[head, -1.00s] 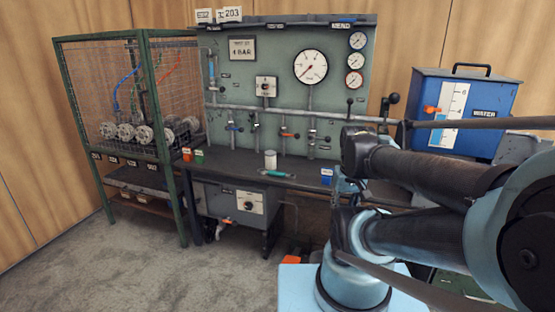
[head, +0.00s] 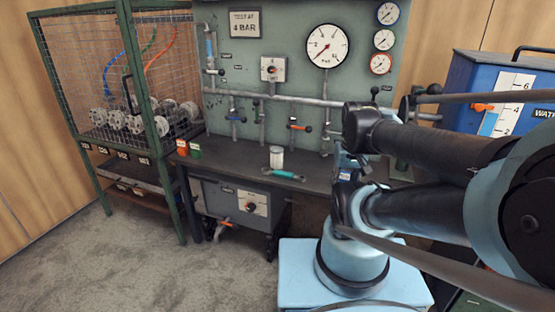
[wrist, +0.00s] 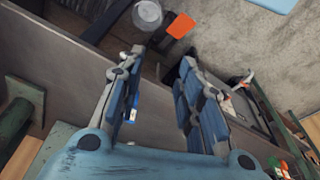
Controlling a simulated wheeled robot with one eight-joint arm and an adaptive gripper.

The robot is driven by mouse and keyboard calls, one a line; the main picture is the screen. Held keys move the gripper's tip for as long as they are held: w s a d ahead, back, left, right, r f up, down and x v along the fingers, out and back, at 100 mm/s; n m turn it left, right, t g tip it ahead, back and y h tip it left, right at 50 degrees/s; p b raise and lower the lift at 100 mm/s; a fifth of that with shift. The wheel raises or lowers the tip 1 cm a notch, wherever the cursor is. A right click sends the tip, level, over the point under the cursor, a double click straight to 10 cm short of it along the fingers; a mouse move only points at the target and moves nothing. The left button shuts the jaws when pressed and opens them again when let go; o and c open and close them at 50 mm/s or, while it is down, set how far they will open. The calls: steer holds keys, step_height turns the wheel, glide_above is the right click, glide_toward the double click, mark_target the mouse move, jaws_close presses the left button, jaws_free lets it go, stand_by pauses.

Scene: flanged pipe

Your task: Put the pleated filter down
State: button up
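A small whitish cylinder (head: 276,157) stands upright on the dark bench (head: 232,155) in the head view. It may be the pleated filter, but pleats are too small to make out. My gripper (wrist: 157,85) has its two fingers spread apart in the wrist view, with nothing held between them. In the head view my gripper is mostly hidden by my arm, at the bench's right part, to the right of the cylinder and apart from it.
A teal-handled tool (head: 284,174) lies just in front of the cylinder. Red (head: 182,147) and green (head: 195,150) boxes stand at the bench's left end. A blue box (head: 345,174) is beside my arm. A mesh cage (head: 120,75) stands left; carpet in front is clear.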

steer(key=shift+o, duration=0.8)
steer(key=shift+a, duration=0.15)
steer(key=o, duration=0.4)
steer(key=shift+s+r, duration=0.25)
steer(key=w+a+r+n+g, duration=0.1)
steer(key=w+a+r+n, duration=0.35)
steer(key=w+n, duration=0.35)
steer(key=w+a+r+n, duration=0.4)
steer(key=w+r+n, duration=0.1)
steer(key=w+n, duration=0.35)
steer(key=n+g, duration=0.1)
steer(key=n, duration=1.1)
glide_toward(275, 149)
step_height(275, 149, down, 11)
steer(key=shift+w+r, duration=0.1)
steer(key=shift+w+d+f, duration=0.1)
steer(key=shift+d+f, duration=0.1)
steer(key=shift+f, duration=1.15)
steer(key=shift+d+f, duration=0.15)
steer(key=shift+f, duration=1.2)
